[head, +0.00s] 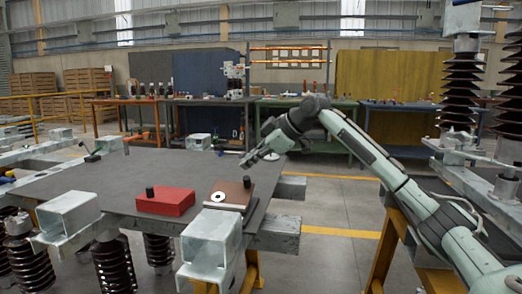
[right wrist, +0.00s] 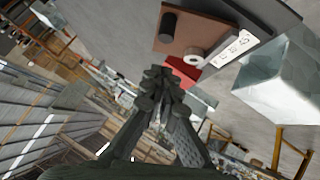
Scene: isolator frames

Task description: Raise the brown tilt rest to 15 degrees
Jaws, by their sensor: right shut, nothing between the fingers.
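The brown tilt rest (head: 234,188) is a flat brown plate near the front right of the dark table. It carries a black knob (head: 247,182) and a white ring (head: 218,196), with a pale marked strip (head: 225,207) along its front edge. It looks low and nearly flat; I cannot read its angle. In the right wrist view the brown plate (right wrist: 195,30) shows beyond the fingertips, with the marked strip (right wrist: 232,47) beside it. My right gripper (head: 246,163) is shut and empty, above and behind the plate, apart from it. It also shows in the wrist view (right wrist: 160,80). My left gripper is not in view.
A red block (head: 165,203) with a black knob stands left of the rest. Galvanised box beams (head: 211,240) stick out at the table's front. Brown ribbed insulators (head: 460,95) stand at the right. The table behind the red block is mostly clear.

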